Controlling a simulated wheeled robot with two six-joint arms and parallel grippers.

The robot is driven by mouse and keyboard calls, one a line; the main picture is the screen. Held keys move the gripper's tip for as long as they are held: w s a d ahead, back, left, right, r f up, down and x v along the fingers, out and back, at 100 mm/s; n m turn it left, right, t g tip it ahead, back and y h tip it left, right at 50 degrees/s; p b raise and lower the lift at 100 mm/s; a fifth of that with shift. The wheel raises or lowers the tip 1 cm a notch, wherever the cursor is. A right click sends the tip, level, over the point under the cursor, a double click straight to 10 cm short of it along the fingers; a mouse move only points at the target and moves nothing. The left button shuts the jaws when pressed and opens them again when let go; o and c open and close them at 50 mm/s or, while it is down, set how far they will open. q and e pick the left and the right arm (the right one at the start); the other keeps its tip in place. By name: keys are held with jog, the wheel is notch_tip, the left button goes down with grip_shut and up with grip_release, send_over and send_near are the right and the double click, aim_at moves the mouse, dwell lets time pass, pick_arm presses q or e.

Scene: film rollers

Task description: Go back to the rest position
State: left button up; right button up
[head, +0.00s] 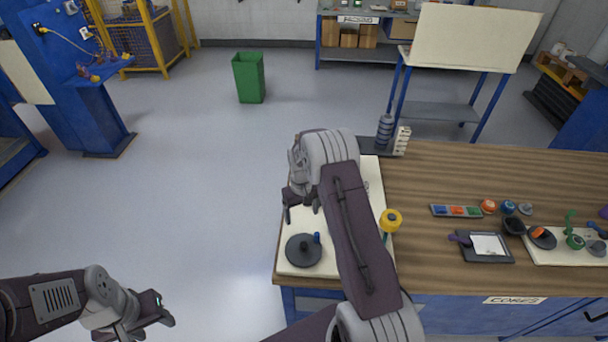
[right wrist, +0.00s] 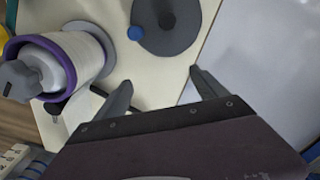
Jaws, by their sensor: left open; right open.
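My right gripper (head: 302,208) is open and empty above the cream board (head: 290,258) at the table's left end. Its two spread fingers show in the right wrist view (right wrist: 161,79), with bare board between them. A dark round disc (head: 303,250) with a blue knob lies on the board near its front edge. In the right wrist view, a white roller with a purple rim (right wrist: 80,48) stands left of the fingers, apart from them. In the head view my right arm hides that area. My left gripper (head: 148,318) is open and empty over the floor at the lower left.
The wooden table (head: 420,185) holds a yellow-topped piece (head: 391,220), a tray of coloured blocks (head: 456,211), a dark tablet-like tray (head: 485,247) and several small parts. A dark stacked cylinder (head: 385,131) stands at its back left. A green bin (head: 249,78) stands on open floor.

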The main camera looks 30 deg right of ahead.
pick_arm(q)
jog(key=shift+r, duration=0.45)
pick_arm(e)
jog(key=shift+r, duration=0.55)
